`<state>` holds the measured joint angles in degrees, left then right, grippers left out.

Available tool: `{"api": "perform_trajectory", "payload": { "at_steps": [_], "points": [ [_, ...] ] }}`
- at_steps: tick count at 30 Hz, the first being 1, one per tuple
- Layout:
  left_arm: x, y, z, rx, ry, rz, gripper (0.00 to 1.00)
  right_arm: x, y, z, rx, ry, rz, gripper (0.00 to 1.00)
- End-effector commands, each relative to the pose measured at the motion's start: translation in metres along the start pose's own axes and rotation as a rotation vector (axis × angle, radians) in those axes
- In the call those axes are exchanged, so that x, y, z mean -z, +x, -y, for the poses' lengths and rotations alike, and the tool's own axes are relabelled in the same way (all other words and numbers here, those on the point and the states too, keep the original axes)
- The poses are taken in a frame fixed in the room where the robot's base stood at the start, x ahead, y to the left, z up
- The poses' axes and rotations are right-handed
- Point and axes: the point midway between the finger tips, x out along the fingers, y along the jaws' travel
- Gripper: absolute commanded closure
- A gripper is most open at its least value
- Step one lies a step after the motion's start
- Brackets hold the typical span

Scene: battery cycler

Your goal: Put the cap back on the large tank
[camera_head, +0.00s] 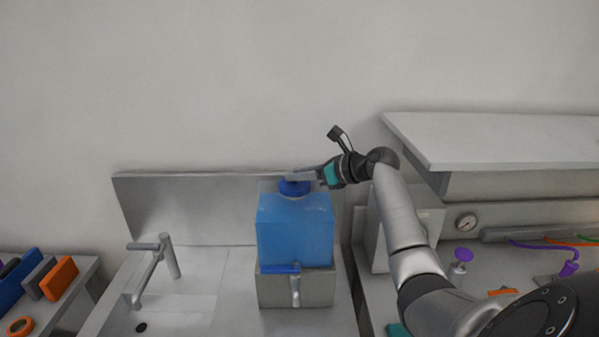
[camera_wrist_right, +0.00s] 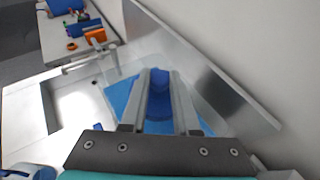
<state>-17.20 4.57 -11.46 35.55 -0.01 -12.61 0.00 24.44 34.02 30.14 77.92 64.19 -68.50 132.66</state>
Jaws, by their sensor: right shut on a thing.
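The large tank (camera_head: 295,235) is a translucent blue container standing upright on a grey block beside the sink, with a blue tap on its front. The blue cap (camera_head: 294,188) is at the top of the tank, over its neck. My right gripper (camera_head: 300,176) reaches in from the right and is shut on the cap. In the right wrist view, the two fingers (camera_wrist_right: 159,100) stand on either side of the blue cap (camera_wrist_right: 159,95), with the tank's blue top (camera_wrist_right: 120,97) beneath. I cannot tell whether the cap is seated on the neck. My left gripper is not in view.
A sink with a faucet (camera_head: 155,268) lies left of the tank. A metal backsplash (camera_head: 190,212) stands close behind. A raised shelf (camera_head: 500,140) and a bench with a gauge (camera_head: 466,222) are at the right. A side table (camera_head: 82,275) with orange and blue items is at far left.

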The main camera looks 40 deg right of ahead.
Motion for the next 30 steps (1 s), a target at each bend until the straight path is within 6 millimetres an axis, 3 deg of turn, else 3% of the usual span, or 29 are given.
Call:
{"api": "perform_trajectory", "payload": {
  "at_steps": [14,15,24,30],
  "points": [
    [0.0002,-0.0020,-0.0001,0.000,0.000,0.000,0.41,0.0003,0.0002,-0.0001,0.000,0.001,0.001,1.00],
    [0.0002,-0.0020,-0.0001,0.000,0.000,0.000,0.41,0.0003,0.0002,-0.0002,0.000,0.001,0.001,0.70],
    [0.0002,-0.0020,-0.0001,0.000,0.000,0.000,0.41,0.0001,0.0002,-0.0001,0.000,0.000,0.000,0.36],
    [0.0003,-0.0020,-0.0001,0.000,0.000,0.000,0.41,0.0002,0.0002,-0.0002,0.000,0.000,0.000,0.34]
  ]
}}
